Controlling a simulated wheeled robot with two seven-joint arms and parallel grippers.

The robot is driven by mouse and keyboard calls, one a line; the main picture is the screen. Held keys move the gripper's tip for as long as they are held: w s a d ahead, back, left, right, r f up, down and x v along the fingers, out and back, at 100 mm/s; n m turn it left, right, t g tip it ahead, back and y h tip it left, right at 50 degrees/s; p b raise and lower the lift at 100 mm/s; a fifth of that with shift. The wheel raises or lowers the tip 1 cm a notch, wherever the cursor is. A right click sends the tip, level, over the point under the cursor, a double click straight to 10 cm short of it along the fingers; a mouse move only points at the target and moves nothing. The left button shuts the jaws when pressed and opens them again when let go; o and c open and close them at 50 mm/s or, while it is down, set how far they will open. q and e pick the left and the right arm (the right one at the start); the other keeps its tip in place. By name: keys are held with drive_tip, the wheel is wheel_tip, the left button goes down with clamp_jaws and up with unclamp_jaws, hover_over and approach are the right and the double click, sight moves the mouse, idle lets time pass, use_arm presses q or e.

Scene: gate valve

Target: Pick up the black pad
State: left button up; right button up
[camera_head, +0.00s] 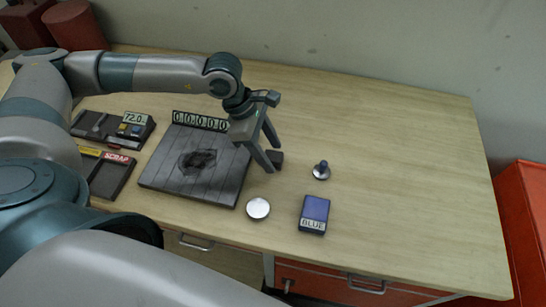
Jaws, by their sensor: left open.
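A small dark block (277,157), which looks like the black pad, lies on the table just right of the dark plate. My left gripper (272,159) points down at it with fingers spread. The fingers partly hide the block, and I cannot tell whether they touch it or stand around it. No label on it can be read. My right gripper is not in view.
A dark square plate (165,183) with a blotched centre and a number strip lies left. A blue pad marked BLUE (314,210), a silver disc (258,208) and a knobbed stamp (321,170) stand right. A SCRAP tray (112,174) and a 72.0 device (133,127) lie left. The table's right side is clear.

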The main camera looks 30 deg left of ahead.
sight(271, 155)
use_arm(q)
drive_tip(key=c, duration=1.2)
drive_tip(key=shift+o, duration=0.2)
drive_tip(key=shift+r, duration=0.2)
drive_tip(key=shift+r+b, duration=0.2)
drive_tip(key=shift+b, duration=0.2)
wheel_tip(271, 155, up, 3)
drive_tip(key=shift+d+r+b, duration=0.1)
drive_tip(key=shift+b, duration=0.95)
drive_tip(key=w+d+r+b, duration=0.2)
drive_tip(key=d+r+b, duration=0.2)
drive_tip(key=d+r, duration=0.3)
drive_tip(key=shift+d, duration=2.15)
